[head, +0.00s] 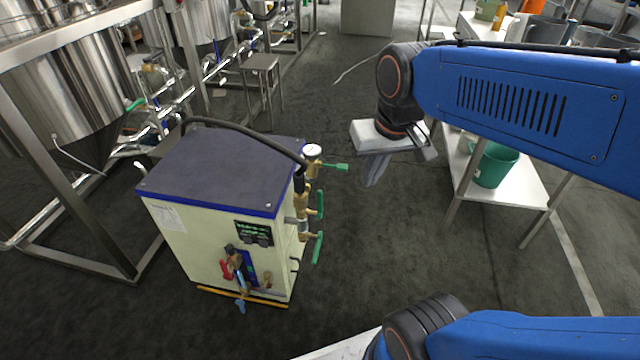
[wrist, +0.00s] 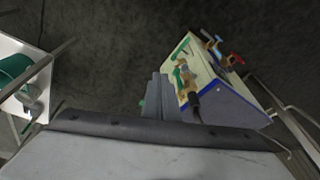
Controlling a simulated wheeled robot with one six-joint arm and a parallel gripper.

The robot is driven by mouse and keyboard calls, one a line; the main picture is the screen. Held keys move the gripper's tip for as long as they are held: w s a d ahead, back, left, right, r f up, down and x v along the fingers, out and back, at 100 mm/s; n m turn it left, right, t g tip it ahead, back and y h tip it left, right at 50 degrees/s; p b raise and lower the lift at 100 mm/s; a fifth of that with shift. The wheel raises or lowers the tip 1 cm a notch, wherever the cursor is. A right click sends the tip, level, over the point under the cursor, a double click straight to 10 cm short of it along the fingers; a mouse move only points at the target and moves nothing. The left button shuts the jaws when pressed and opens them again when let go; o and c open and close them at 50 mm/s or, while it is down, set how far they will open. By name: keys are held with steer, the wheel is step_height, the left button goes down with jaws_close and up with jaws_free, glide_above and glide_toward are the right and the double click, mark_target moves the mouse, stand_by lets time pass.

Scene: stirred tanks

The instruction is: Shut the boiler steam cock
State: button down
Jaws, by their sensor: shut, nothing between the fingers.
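The boiler (head: 220,170) is a cream box with a dark top and blue trim, on the floor left of centre. Brass fittings with green lever handles line its right side. The top lever (head: 335,167), beside a round gauge (head: 313,151), sticks out level to the right. Two lower levers (head: 320,205) (head: 317,248) stand upright. Which one is the steam cock, I cannot tell. My gripper (head: 374,180) is shut and empty, right of the levers and apart from them. In the wrist view the shut fingers (wrist: 158,83) are beside the boiler (wrist: 222,100), partly hiding its fittings.
A black hose (head: 245,133) arches over the boiler top to the fittings. A red handle (head: 225,270) and a blue handle (head: 240,306) are on its front. Steel tanks and frames (head: 65,85) stand left. A white table with a green bucket (head: 495,165) stands right. Floor between is clear.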

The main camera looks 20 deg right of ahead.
mark_target(320, 202)
steer(key=w+a+f+m+g, duration=0.1)
steer(key=w+a+f+g, duration=0.1)
steer(key=w, duration=0.8)
steer(key=w+a+f+m+g, duration=0.1)
steer(key=w+a+m+g, duration=0.1)
steer(key=w, duration=0.8)
steer(key=shift+w+a+f+g, duration=0.15)
steer(key=shift+w+f+g, duration=0.1)
steer(key=shift+f+g, duration=0.15)
steer(key=s+a+f, duration=0.1)
steer(key=s+f, duration=0.4)
steer(key=f, duration=0.5)
steer(key=shift+s+a, duration=0.15)
steer(key=shift+a, duration=0.2)
steer(key=shift+a, duration=0.1)
